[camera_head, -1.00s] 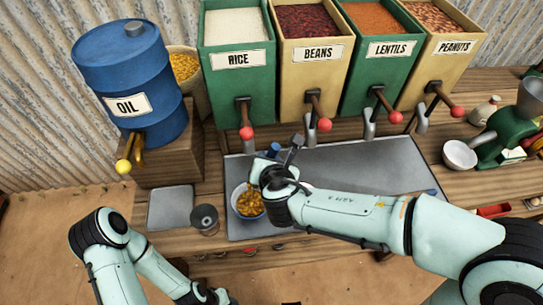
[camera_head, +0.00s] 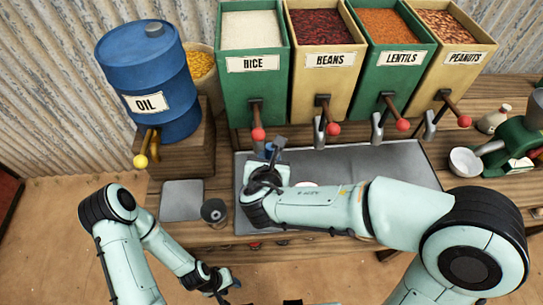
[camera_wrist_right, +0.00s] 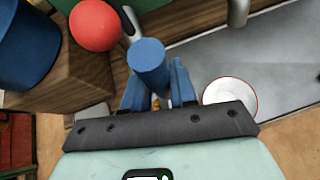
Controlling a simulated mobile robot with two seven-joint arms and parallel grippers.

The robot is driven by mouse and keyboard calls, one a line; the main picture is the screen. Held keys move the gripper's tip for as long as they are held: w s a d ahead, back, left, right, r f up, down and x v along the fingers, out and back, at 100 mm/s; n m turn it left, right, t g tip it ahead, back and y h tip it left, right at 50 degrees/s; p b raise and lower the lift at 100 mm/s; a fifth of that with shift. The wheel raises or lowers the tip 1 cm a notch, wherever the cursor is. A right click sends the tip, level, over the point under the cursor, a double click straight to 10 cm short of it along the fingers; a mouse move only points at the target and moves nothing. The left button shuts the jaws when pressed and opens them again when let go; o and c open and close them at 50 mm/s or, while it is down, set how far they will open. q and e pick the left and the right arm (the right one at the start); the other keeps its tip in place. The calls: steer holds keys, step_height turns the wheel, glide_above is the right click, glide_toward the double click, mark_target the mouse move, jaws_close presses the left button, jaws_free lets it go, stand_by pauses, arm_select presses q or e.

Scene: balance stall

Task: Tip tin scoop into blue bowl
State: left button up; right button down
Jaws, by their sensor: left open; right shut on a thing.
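My right gripper (camera_head: 268,165) is over the left part of the grey metal tray. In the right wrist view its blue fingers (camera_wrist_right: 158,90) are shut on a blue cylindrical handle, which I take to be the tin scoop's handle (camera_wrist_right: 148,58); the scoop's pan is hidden. The blue bowl is hidden behind my right wrist in the head view. A sliver of yellow-orange food shows between the fingers in the wrist view, but I cannot tell what holds it. My left gripper (camera_head: 224,284) is low at the front, open and apart from the counter things.
A white bowl with a red rim (camera_wrist_right: 230,94) stands beside my right gripper. The grey tray (camera_head: 385,165) is clear on its right. Dispensers with red-knobbed levers (camera_head: 258,134) line the back. A blue oil drum (camera_head: 150,80) and a dark tin cup (camera_head: 214,211) stand left.

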steer(key=shift+a+f+n+h+p, duration=0.15)
steer(key=shift+a+n+h+p, duration=0.15)
steer(key=shift+a, duration=0.25)
steer(key=shift+a+f+n+h+p, duration=0.2)
steer(key=shift+a+n+h, duration=0.15)
steer(key=shift+a, duration=0.2)
arm_select(q)
steer(key=shift+t, duration=0.3)
steer(key=shift+w+r+p, duration=0.65)
steer(key=shift+w+r, duration=1.05)
steer(key=shift+w, duration=0.25)
arm_select(e)
steer(key=a+f+n+t+h, duration=0.1)
steer(key=a+f+n+h, duration=0.1)
steer(key=a+n+h, duration=0.2)
steer(key=shift+a, duration=1.45)
steer(key=shift+t+h, duration=0.3)
steer(key=shift+h, duration=0.05)
